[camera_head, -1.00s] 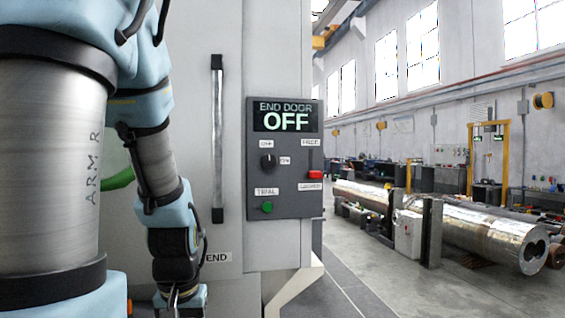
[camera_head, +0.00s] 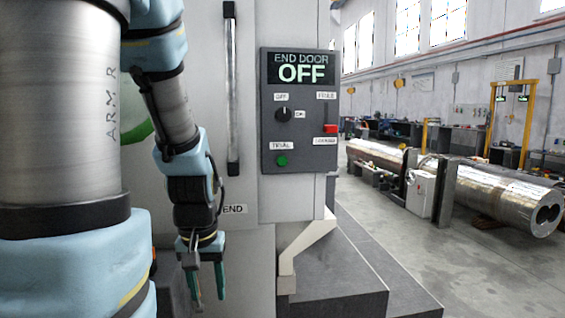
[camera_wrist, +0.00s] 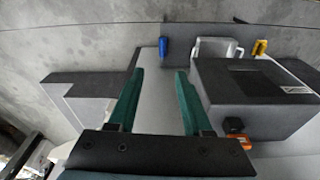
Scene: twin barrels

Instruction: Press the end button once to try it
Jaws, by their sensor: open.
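The end door panel (camera_head: 300,150) is a dark grey box on the machine's front, right of the tall handle. Its display (camera_head: 300,68) reads "END DOOR OFF". A green button (camera_head: 281,161) labelled "TRIAL" is at its lower left. A black knob (camera_head: 283,115) points to "OFF", and a red switch (camera_head: 331,129) sits by the "FREE" and "LOCKED" labels. My gripper (camera_head: 209,290) hangs fingers down, lower left of the panel and clear of the button. Its green fingers are open and empty, as the wrist view (camera_wrist: 160,75) also shows. The panel does not clearly show in the wrist view.
A vertical bar handle (camera_head: 231,90) stands on the pale door between my arm and the panel. A white bracket (camera_head: 305,242) and dark step (camera_head: 340,275) jut out below. Long metal barrels (camera_head: 500,200) lie farther right. Open floor lies between.

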